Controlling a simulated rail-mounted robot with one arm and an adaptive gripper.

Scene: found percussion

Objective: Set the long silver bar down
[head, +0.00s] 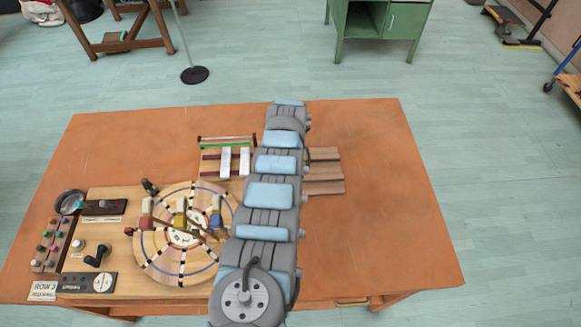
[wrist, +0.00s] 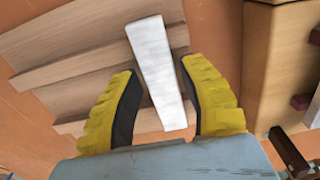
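The long silver bar (wrist: 160,75) shows in the wrist view as a pale, flat bar. It lies across the ledges of a stepped wooden rack (wrist: 85,45); I cannot tell whether it rests fully on them. My gripper (wrist: 158,68) has yellow-backed, dark-padded fingers, one on each side of the bar. A narrow gap shows between each finger and the bar, so it looks open around it. In the head view my arm hides the gripper and bar; the rack's right part (head: 325,171) shows beside the arm.
Left of my arm, a frame with white bars (head: 226,162) stands on the orange table (head: 390,220). A round wheel-like board (head: 160,262) and a panel with knobs (head: 50,245) are further left. A wooden block (wrist: 275,60) stands close beside the right finger. The table's right side is clear.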

